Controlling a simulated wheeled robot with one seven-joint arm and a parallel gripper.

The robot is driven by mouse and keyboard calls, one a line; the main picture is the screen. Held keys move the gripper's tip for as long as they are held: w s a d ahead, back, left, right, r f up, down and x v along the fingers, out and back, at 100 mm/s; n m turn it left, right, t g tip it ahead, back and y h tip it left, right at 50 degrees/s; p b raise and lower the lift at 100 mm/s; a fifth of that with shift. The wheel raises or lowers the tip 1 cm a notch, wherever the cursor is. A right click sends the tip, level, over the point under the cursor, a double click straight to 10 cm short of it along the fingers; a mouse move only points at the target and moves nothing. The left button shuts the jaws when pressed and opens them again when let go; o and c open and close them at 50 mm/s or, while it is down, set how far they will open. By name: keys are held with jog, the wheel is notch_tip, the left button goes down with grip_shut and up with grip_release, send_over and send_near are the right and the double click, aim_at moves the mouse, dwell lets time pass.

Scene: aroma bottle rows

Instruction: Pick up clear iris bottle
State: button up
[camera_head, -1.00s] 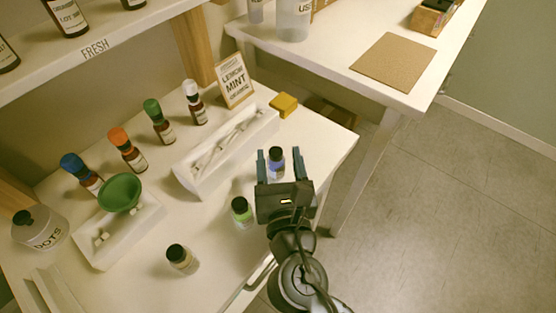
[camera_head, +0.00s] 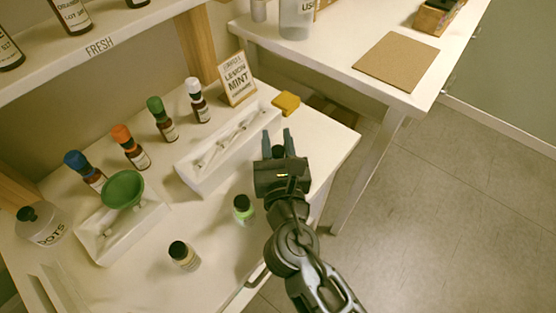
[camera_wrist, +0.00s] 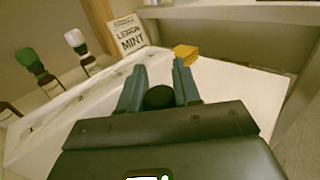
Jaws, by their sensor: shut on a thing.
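My gripper (camera_head: 278,143) is over the right part of the white table and shut on a small black-capped bottle. Its cap (camera_head: 278,152) shows between the two blue-grey fingers; its body is hidden behind my gripper now, though it looked blue-violet a second ago. In the wrist view the dark cap (camera_wrist: 159,97) sits between the fingers. I cannot read its label, nor tell whether its base touches the table. A green bottle with a black cap (camera_head: 243,208) stands left of my gripper. A pale yellowish black-capped bottle (camera_head: 184,256) stands nearer the front.
A long white tray (camera_head: 205,183) lies left of my gripper, with several dropper bottles behind it. A lemon mint sign (camera_head: 236,78) and a yellow block (camera_head: 286,103) are at the back. A green bowl (camera_head: 122,189) sits on a white holder at left.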

grip_shut()
jog(key=shift+r, duration=0.1)
